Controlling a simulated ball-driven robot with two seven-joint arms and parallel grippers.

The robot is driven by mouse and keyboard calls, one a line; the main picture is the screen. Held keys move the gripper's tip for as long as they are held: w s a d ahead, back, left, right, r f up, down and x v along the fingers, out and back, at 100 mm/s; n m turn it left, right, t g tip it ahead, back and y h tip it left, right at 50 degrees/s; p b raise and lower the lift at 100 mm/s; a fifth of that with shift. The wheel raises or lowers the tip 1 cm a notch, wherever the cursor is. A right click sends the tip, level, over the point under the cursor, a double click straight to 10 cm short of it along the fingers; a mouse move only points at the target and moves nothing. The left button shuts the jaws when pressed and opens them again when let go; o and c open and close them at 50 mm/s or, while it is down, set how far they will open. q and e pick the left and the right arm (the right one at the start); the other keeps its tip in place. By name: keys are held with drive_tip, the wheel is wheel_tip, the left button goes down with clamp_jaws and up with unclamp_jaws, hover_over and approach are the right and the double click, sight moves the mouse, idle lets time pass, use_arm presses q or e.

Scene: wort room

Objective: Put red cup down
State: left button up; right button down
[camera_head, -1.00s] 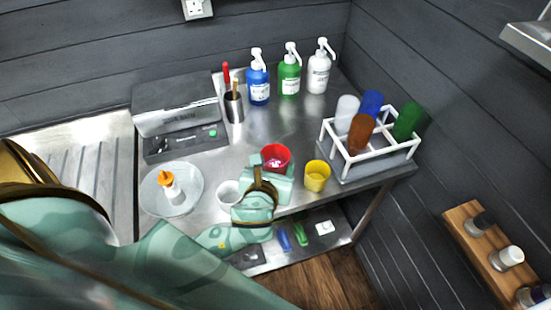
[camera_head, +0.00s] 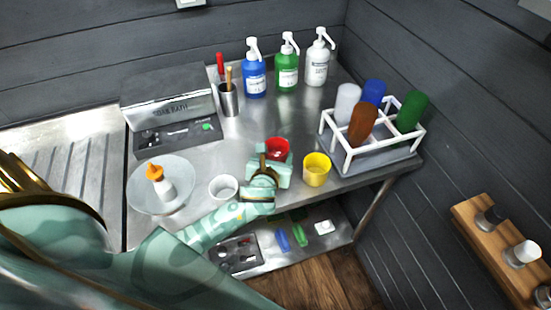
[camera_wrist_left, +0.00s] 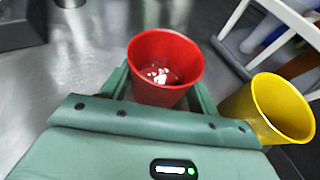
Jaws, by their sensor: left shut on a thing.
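The red cup (camera_head: 277,148) is held upright between the fingers of my left gripper (camera_head: 272,160), over the steel bench. In the left wrist view the red cup (camera_wrist_left: 165,66) stands between the two green fingers, with something pale and reddish in its bottom. Its lower part is hidden by the gripper, so I cannot tell whether its base touches the bench. My right gripper is not in view.
A white rack (camera_head: 372,150) with coloured bottles stands at the right. The steel bench (camera_head: 255,125) behind the red cup is clear.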

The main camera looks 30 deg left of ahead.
use_arm(q)
drive_tip(key=o, duration=1)
drive_tip(key=shift+o, duration=0.2)
drive_tip(key=shift+r, duration=0.15)
drive_tip(key=p+v, duration=0.2)
drive_tip(key=v, duration=1)
drive_tip(key=shift+s, duration=0.1)
